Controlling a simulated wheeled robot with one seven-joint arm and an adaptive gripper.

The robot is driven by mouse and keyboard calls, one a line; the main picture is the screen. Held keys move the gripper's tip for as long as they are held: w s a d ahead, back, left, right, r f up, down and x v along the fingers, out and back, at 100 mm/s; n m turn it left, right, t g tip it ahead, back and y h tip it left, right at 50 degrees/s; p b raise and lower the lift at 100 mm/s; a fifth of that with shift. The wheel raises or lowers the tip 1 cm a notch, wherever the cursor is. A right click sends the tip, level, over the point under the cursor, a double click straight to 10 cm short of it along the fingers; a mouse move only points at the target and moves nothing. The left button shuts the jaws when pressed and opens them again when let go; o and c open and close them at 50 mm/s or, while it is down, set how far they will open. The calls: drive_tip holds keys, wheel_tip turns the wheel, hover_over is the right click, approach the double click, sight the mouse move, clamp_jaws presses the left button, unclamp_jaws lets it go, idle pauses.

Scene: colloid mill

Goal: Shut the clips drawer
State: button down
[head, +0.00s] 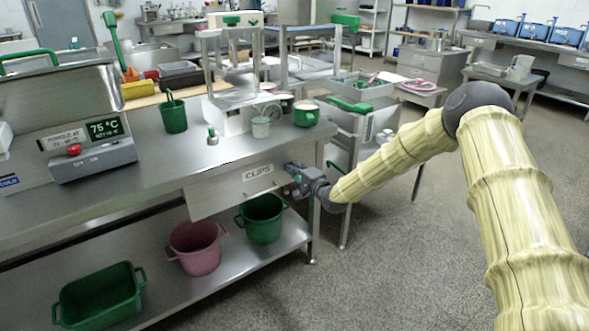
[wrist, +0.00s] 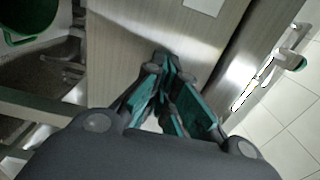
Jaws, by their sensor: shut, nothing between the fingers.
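The clips drawer (head: 225,192) is under the edge of the steel table, with a white CLIPS label (head: 257,173) on its front. I cannot tell exactly how far it stands out from the table. My gripper (head: 290,172) is at the right end of the drawer front. In the wrist view the drawer front (wrist: 120,40) fills the upper middle, with a corner of its label at the top. There my gripper (wrist: 167,62) is shut and empty, its fingertips at the front panel. Whether they touch it is unclear.
A green pot (head: 262,218) and a pink pot (head: 196,248) stand on the lower shelf below the drawer, with a green tub (head: 100,297) further left. The table leg (head: 313,215) is just right of the drawer. The floor to the right is open.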

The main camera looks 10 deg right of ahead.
drive_tip(key=p+v, duration=0.1)
drive_tip(key=v, duration=1.3)
drive_tip(key=s+a+f+n+g+h, duration=0.1)
drive_tip(key=s+a+f+n+g, duration=0.15)
drive_tip(key=s+f, duration=0.55)
drive_tip(key=s+a+f+n+g+h, duration=0.1)
drive_tip(key=s+a+f+g, duration=0.25)
drive_tip(key=s+f, duration=0.5)
drive_tip(key=s+d+f+n+g+h, duration=0.1)
drive_tip(key=s+f+n+g, duration=0.3)
drive_tip(key=s, duration=0.6)
drive_tip(key=s+f+n+g+h, duration=0.1)
drive_tip(key=s+f+h, duration=0.1)
drive_tip(key=s+f, duration=0.65)
drive_tip(key=s+d+f+n+g+h, duration=0.1)
drive_tip(key=s+f+n+g, duration=0.15)
drive_tip(key=s, duration=1.05)
drive_tip(key=s+d+n+g+h, duration=0.2)
drive_tip(key=s+d+g, duration=0.1)
drive_tip(key=s, duration=0.7)
wheel_tip(320, 180, up, 18)
drive_tip(key=p, duration=1.8)
drive_tip(key=shift+w+d+m, duration=0.15)
drive_tip(key=shift+w+m, duration=0.05)
drive_tip(key=shift+m, duration=0.1)
